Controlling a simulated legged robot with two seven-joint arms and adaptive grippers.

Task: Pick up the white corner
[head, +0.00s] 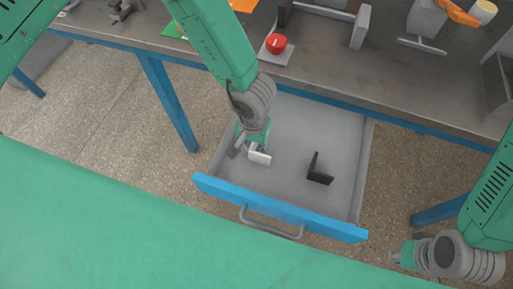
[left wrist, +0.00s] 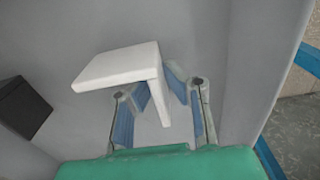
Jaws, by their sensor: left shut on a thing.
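The white corner (head: 260,157) is a small L-shaped piece inside the open drawer, towards its left side. In the left wrist view the white corner (left wrist: 115,67) shows one broad flange facing up and a second flange running down between my fingers. My left gripper (head: 250,148) reaches down into the drawer and is shut on the white corner; its blue-padded fingers (left wrist: 158,88) stand on either side of the lower flange. My right gripper (head: 397,257) is at the lower right, outside the drawer, far from the corner; its fingers are too small to read.
A black corner (head: 319,170) stands in the drawer to the right; it also shows in the left wrist view (left wrist: 22,108). The drawer has a blue front (head: 280,209) with a grey handle. A red button (head: 276,44) and metal fixtures stand on the table above.

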